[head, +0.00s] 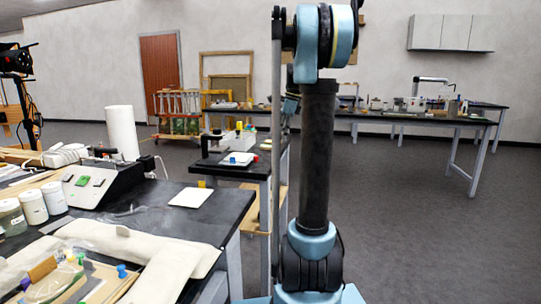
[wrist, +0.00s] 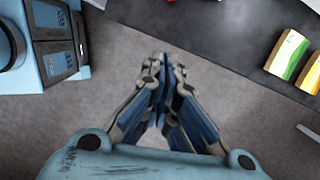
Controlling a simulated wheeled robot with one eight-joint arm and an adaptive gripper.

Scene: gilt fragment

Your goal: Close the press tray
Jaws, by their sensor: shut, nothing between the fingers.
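My gripper (wrist: 162,70) is shut and empty in the wrist view, pointing down over the grey floor beside a dark tabletop edge. It is not visible in the head view, where my upright arm stands at centre. A black device (head: 212,144) that may be the press stands on a small dark table just left of my arm in the head view. A white flat piece (head: 238,159) on it may be the tray, with small blue and red items on or beside it. I cannot tell how far the tray is out.
A black workbench (head: 222,207) at left holds a white sheet (head: 190,197), a grey sloped box (head: 105,183), a paper roll (head: 121,130) and jars. In the wrist view a green-and-white box (wrist: 287,54) lies on the dark tabletop (wrist: 215,30). Open floor (head: 420,220) lies to the right.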

